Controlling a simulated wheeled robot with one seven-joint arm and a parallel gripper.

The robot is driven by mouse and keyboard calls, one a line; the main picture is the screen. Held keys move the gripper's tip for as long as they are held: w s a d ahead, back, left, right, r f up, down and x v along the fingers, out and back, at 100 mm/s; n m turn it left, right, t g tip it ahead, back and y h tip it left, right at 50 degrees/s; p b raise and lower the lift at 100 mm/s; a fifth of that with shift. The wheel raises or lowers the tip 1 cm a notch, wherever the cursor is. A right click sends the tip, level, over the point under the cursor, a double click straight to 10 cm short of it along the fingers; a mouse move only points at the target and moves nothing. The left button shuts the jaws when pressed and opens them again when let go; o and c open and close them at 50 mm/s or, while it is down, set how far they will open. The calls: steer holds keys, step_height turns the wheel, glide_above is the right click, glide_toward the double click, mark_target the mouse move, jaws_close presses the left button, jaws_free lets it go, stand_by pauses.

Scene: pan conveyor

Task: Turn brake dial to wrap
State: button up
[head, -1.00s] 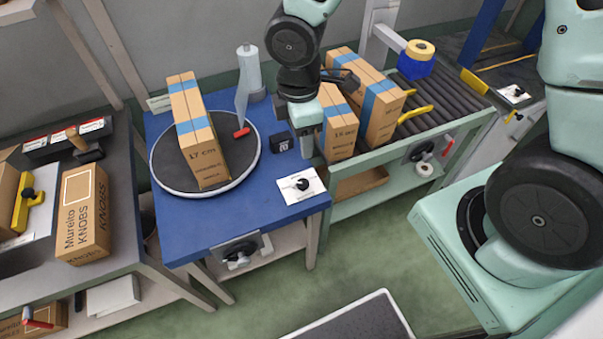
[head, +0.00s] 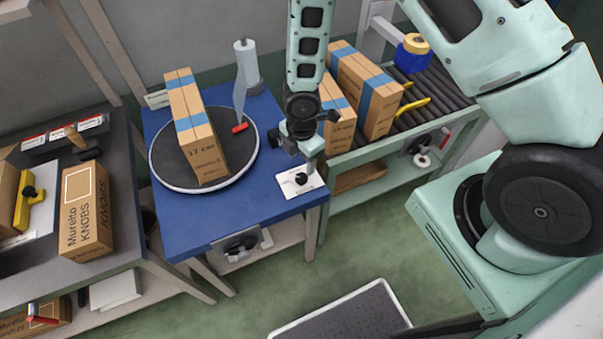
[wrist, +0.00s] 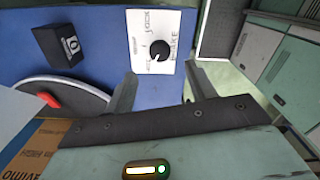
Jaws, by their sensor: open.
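The brake dial is a black round knob (head: 301,180) on a white plate (head: 287,187) at the front right corner of the blue table. In the wrist view the knob (wrist: 160,50) sits on the plate (wrist: 178,22), which bears the word BRAKE and smaller labels, one reading LOCK; I cannot surely tell which label the knob points to. My gripper (head: 308,160) is above and just behind the dial, pointing down. In the wrist view my gripper's fingers (wrist: 160,72) are open and spread either side of the knob's line, with nothing between them and apart from it.
A round turntable (head: 165,170) carries a tall carton (head: 205,150); a red handle (head: 240,128) is at its edge. A small black block (wrist: 60,44) lies near the dial. Cartons (head: 365,100) stand on the roller conveyor (head: 445,100) to the right.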

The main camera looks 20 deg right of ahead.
mark_target(301, 177)
step_height(301, 177, down, 8)
steer(key=shift+r+p, duration=0.25)
steer(key=shift+p, duration=0.15)
steer(key=c, duration=1)
